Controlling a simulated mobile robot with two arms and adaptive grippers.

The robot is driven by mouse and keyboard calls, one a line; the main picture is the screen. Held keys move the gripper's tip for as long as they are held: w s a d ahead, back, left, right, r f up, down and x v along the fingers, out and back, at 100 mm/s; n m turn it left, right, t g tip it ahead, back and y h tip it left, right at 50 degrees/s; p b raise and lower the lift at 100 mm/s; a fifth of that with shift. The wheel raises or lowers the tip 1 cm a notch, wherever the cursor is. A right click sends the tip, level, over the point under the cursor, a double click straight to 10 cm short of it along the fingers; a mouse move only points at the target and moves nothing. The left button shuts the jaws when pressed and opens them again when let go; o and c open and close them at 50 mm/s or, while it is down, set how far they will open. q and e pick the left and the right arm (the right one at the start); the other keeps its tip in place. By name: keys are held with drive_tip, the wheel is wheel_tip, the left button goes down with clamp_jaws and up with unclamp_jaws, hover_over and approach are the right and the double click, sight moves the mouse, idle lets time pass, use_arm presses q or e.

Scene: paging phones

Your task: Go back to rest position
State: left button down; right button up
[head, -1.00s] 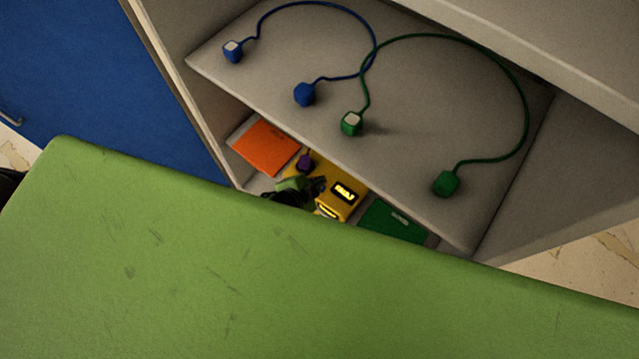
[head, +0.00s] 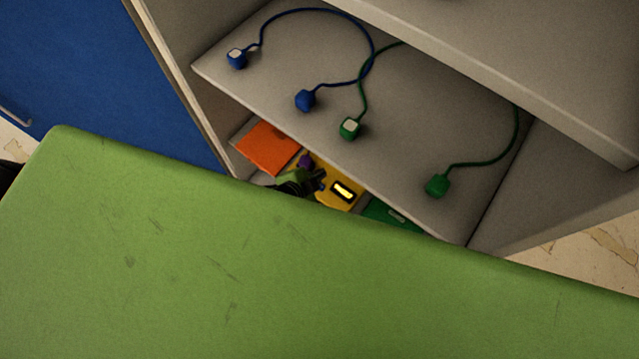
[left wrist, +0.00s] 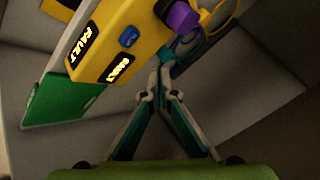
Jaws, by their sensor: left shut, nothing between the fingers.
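My left gripper (head: 318,182) is low in the lower shelf space, close beside the yellow box (head: 343,192) and just below the purple plug (head: 306,162). In the left wrist view, the left gripper (left wrist: 158,78) has its fingers together with nothing between them. There the yellow box (left wrist: 112,42) shows lit displays, one reading "FAULT", and a blue button. The purple plug (left wrist: 182,16) shows at its right end. I cannot tell whether the gripper touches the box. My right gripper is not in view.
An orange panel (head: 268,147) and a green box (head: 393,216) flank the yellow box. On the shelf above (head: 420,110) lie a blue cord with blue plugs (head: 305,100) and a green cord with green plugs (head: 438,186). Shelf edges lie close above the gripper.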

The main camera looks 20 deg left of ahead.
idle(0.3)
use_arm(q)
drive_tip(key=s+a+f+n+g+y, duration=0.1)
drive_tip(key=s+a+f+n+g, duration=0.15)
drive_tip(key=s+f, duration=0.45)
drive_tip(key=s+a+f+n+g, duration=0.1)
drive_tip(key=s+a+f+n, duration=0.1)
drive_tip(key=s+a+f, duration=0.35)
drive_tip(key=s+f+n+g, duration=0.1)
drive_tip(key=s+f, duration=0.3)
drive_tip(key=s, duration=0.4)
drive_tip(key=s+a+f+n+g, duration=0.1)
drive_tip(key=s+f, duration=0.3)
drive_tip(key=s, duration=0.4)
drive_tip(key=s+a+f+n+g+y, duration=0.1)
drive_tip(key=s+f+n+g, duration=0.1)
drive_tip(key=s, duration=0.6)
wheel_tip(320, 180, down, 2)
drive_tip(key=shift+f+n, duration=0.2)
drive_tip(key=shift+n, duration=0.25)
